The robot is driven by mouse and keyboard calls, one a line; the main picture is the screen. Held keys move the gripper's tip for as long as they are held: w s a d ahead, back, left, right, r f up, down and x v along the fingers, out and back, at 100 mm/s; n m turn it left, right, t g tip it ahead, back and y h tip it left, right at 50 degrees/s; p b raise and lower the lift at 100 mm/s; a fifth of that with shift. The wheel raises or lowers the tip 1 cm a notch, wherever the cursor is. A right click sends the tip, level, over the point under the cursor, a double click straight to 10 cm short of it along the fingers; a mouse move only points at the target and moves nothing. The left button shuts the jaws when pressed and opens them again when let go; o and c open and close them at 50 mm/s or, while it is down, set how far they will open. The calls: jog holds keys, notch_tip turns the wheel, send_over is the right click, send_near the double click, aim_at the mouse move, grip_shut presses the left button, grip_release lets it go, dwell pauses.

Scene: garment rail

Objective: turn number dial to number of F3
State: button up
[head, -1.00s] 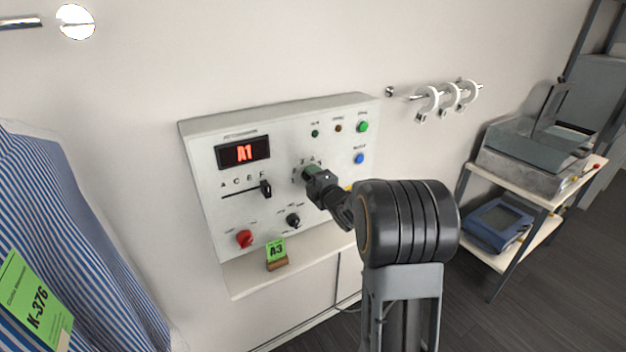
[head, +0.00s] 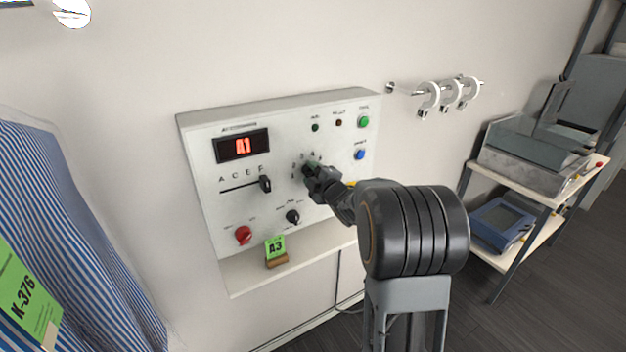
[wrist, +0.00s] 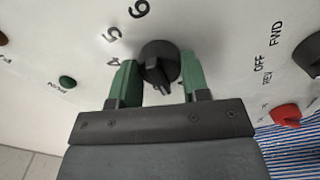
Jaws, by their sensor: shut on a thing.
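The number dial (wrist: 160,66) is a round black knob on the white control panel (head: 210,215). In the wrist view, the digits 4, 5 and 6 show around it; other digits are hidden. My gripper (wrist: 157,78) has its two green fingers on either side of the dial, shut on it. In the head view, my gripper (head: 311,172) covers most of the dial. The red display (head: 243,147) reads A1. The black slider knob (head: 265,183) stands at the right end of its slot, under the F.
A green A3 card (head: 275,248) stands on the ledge below the panel. A red knob (head: 243,235), a black switch (head: 293,217), a green button (head: 363,121) and a blue button (head: 359,154) surround the dial. A striped shirt (head: 75,250) hangs at left.

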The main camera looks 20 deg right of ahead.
jog(key=m+b, duration=0.1)
jog(key=m, duration=1)
jog(key=shift+m, duration=0.7)
jog(key=o, duration=0.9)
jog(key=s, duration=0.4)
jog(key=s+d+b, duration=0.1)
jog(key=s, duration=0.4)
jog(key=s+b, duration=0.1)
jog(key=s, duration=0.3)
jog(key=shift+s+d, duration=0.3)
jog(key=shift+s, duration=0.1)
